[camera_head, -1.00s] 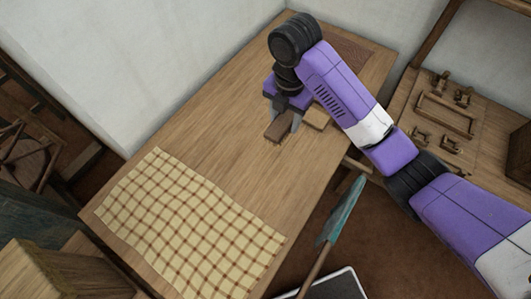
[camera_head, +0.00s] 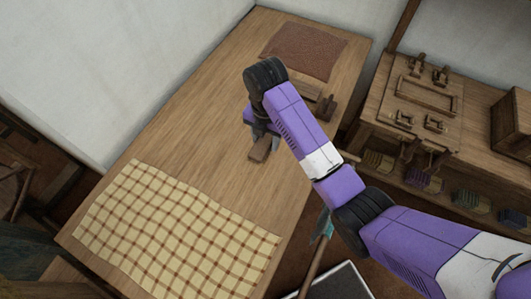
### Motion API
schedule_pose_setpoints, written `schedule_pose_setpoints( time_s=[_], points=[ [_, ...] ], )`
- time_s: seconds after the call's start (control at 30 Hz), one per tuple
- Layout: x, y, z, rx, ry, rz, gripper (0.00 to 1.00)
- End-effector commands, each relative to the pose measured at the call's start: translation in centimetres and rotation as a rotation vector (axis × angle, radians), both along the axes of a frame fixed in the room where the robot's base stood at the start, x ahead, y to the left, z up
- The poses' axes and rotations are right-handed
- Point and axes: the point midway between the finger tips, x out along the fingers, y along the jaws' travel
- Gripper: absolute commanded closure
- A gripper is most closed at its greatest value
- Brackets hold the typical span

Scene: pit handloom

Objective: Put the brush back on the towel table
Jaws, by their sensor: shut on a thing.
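The brush (camera_head: 261,149) shows as a small brown wooden block, held under my gripper. My gripper (camera_head: 264,136) is shut on it, over the middle of the wooden table (camera_head: 205,110). The arm partly hides the fingers, and I cannot tell whether the brush touches the tabletop. The yellow checked towel (camera_head: 180,230) lies flat on the near end of the same table, apart from the brush.
A reddish-brown mat (camera_head: 303,50) lies at the table's far end. Small wooden pieces (camera_head: 322,102) lie near its right edge. A wooden bench (camera_head: 425,95) with fittings stands to the right. Bare tabletop lies left of my gripper.

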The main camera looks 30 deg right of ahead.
Motion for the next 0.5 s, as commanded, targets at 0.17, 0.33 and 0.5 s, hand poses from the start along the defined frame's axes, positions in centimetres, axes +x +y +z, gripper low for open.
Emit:
schedule_pose_setpoints(
  time_s=[0.17, 0.33, 0.5],
  points=[
    [0.0, 0.0, -2.5, 0.0, 0.001, 0.001, 0.96],
    [-0.1, 0.0, -3.8, 0.0, 0.001, 0.001, 0.96],
    [-0.1, 0.0, -6.2, 0.0, 0.003, 0.001, 0.96]
  ],
)
